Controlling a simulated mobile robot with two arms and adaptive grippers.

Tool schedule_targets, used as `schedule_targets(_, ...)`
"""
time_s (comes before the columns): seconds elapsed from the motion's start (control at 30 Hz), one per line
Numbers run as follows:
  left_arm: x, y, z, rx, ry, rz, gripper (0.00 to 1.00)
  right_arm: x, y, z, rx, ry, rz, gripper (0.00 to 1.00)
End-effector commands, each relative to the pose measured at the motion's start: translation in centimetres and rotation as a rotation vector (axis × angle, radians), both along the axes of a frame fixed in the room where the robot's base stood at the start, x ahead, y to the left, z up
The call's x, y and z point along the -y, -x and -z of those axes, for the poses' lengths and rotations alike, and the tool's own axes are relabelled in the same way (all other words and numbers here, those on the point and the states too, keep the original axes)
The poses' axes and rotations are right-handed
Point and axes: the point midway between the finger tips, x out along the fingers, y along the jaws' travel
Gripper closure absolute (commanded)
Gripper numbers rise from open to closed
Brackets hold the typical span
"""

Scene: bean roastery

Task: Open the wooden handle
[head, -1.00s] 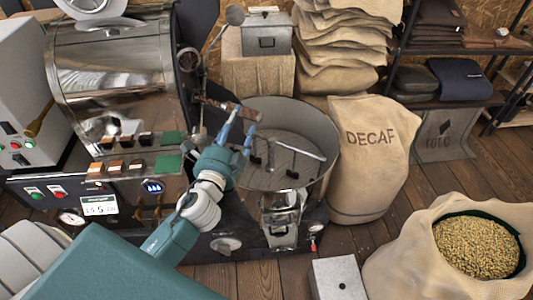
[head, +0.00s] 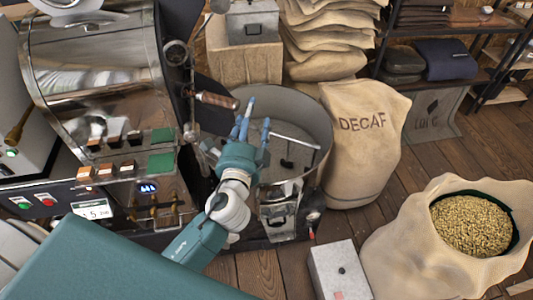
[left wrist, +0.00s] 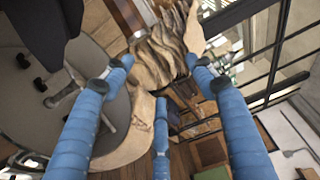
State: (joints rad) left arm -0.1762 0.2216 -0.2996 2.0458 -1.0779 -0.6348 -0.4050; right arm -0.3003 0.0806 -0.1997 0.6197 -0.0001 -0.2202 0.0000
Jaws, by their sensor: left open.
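The wooden handle (head: 217,99) is a brown cylinder on a metal fitting at the right side of the roaster's drum front. My right gripper is not in view.
The steel roaster (head: 100,70) stands at left. The cooling pan (head: 318,125) with stirring arms lies behind my gripper. A DECAF sack (head: 365,150), an open bean sack (head: 400,235) and a grey box (head: 340,270) stand to the right. Wooden floor is bare between them.

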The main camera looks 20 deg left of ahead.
Motion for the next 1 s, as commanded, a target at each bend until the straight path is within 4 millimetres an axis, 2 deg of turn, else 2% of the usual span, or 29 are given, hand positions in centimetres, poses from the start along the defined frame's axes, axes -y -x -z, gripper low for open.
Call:
schedule_targets(0.07,1.8,0.0,0.0,0.001,0.003,0.002,0.44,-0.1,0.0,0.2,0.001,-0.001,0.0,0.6)
schedule_targets(0.23,5.2,0.1,0.4,0.003,0.005,0.001,0.44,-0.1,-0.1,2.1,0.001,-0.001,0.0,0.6)
schedule_targets(0.3,6.3,1.1,0.6,0.001,0.006,0.002,0.44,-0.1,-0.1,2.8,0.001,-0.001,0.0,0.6)
schedule_targets(0.5,6.9,5.1,0.5,-0.002,0.002,0.001,0.44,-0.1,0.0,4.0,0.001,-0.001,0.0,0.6)
schedule_targets(0.7,7.6,8.2,0.4,-0.002,0.0,0.001,0.44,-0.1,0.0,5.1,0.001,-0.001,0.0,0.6)
schedule_targets(1.0,7.9,9.9,0.0,0.0,0.0,0.0,0.44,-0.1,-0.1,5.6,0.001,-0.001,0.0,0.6)
